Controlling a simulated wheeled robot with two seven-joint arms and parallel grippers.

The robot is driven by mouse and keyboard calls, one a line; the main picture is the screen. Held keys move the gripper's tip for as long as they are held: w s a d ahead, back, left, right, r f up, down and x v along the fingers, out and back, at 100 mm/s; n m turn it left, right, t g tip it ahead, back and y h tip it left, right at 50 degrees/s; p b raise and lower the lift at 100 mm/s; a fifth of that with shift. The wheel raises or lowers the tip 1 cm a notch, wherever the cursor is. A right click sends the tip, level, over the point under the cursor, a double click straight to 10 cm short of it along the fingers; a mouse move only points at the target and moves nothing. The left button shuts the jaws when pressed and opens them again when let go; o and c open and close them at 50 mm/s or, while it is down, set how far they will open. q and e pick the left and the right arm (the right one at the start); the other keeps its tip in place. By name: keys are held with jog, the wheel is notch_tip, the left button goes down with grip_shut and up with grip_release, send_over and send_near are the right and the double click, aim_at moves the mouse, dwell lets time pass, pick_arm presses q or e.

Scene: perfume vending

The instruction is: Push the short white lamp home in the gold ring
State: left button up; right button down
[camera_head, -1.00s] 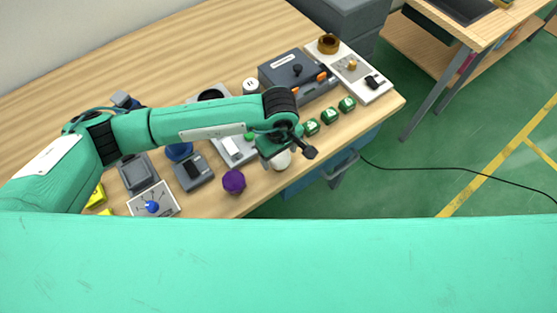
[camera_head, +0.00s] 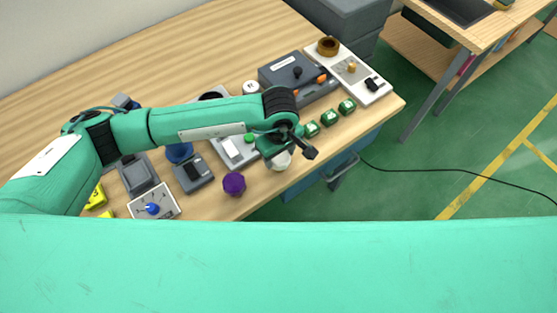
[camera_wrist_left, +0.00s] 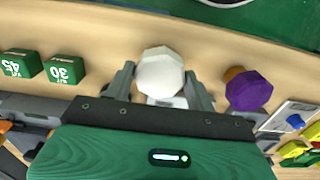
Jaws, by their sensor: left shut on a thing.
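The short white lamp (camera_wrist_left: 160,74), a faceted white cap, sits between the two fingers of my left gripper (camera_wrist_left: 160,88) in the left wrist view. The fingers are shut on its sides. In the head view the lamp (camera_head: 281,161) shows partly under my left gripper (camera_head: 274,150), near the table's front edge. I cannot make out a gold ring under the lamp, and its seating is hidden. My right gripper is not in view.
A purple faceted cap (camera_wrist_left: 249,91) with a gold-brown part beside it stands to the right. Green labelled blocks (camera_wrist_left: 65,69) stand to the left. A grey box (camera_head: 298,77) and switch panels crowd the table behind. The front edge is close.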

pick_arm(q)
jog(key=shift+r+p, duration=0.5)
jog(key=shift+r, duration=1.6)
